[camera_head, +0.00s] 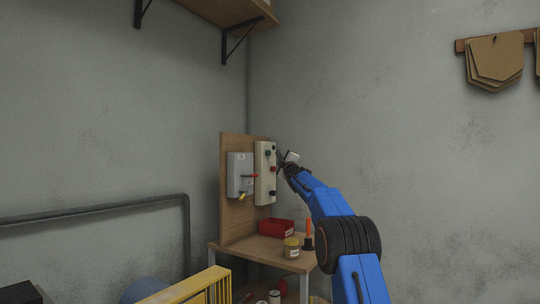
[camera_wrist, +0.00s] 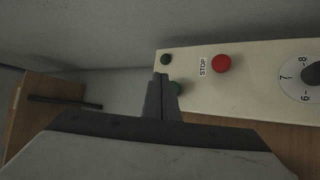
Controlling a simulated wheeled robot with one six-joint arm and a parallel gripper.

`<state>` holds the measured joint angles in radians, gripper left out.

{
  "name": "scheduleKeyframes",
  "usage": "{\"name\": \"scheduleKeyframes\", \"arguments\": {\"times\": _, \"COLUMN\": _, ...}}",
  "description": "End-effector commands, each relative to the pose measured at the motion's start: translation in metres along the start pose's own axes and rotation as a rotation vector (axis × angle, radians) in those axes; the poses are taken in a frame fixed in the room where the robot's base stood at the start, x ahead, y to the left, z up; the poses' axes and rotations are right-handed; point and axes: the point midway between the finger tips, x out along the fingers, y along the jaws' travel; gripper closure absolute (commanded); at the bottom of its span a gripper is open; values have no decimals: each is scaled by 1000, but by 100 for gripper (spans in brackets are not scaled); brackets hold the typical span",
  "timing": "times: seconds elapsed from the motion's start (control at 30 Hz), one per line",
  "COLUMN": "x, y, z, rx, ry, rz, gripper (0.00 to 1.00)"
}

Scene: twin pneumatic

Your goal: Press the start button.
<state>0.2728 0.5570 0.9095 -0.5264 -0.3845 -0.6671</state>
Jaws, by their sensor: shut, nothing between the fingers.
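A cream control box (camera_head: 265,180) is mounted on an upright wooden board; its face (camera_wrist: 250,95) fills the right of the wrist view. It bears a red button (camera_wrist: 222,63) labelled STOP, a dark green round part (camera_wrist: 166,60) near the end, and another green button (camera_wrist: 177,88) partly hidden by my fingers. No START label is visible. My gripper (camera_wrist: 162,82) is shut and empty, its fingertips in front of the box by the partly hidden green button. I cannot tell if they touch it. In the head view my gripper (camera_head: 283,160) is just right of the box.
A numbered dial (camera_wrist: 309,80) sits farther along the box. Beside the box, a grey box (camera_head: 239,172) has red and yellow handles. Below, a small table (camera_head: 258,253) holds a red bin (camera_head: 276,228), a yellowish jar (camera_head: 291,248) and an orange-handled tool (camera_head: 308,235).

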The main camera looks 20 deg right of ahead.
Motion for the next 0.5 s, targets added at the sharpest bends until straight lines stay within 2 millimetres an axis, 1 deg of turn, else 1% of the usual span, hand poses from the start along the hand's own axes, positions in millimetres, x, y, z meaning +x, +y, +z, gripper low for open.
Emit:
{"name": "scheduleKeyframes", "arguments": {"times": 0.03, "x": 3, "y": -3, "z": -2, "rx": 1, "ry": 1, "rz": -1, "gripper": 100}}
{"name": "scheduleKeyframes", "arguments": {"times": 0.2, "x": 9, "y": -7, "z": -6, "rx": 1, "ry": -1, "rz": 0, "gripper": 100}}
{"name": "scheduleKeyframes", "arguments": {"times": 0.5, "x": 11, "y": -8, "z": -8, "rx": 1, "ry": -1, "rz": 0, "gripper": 100}}
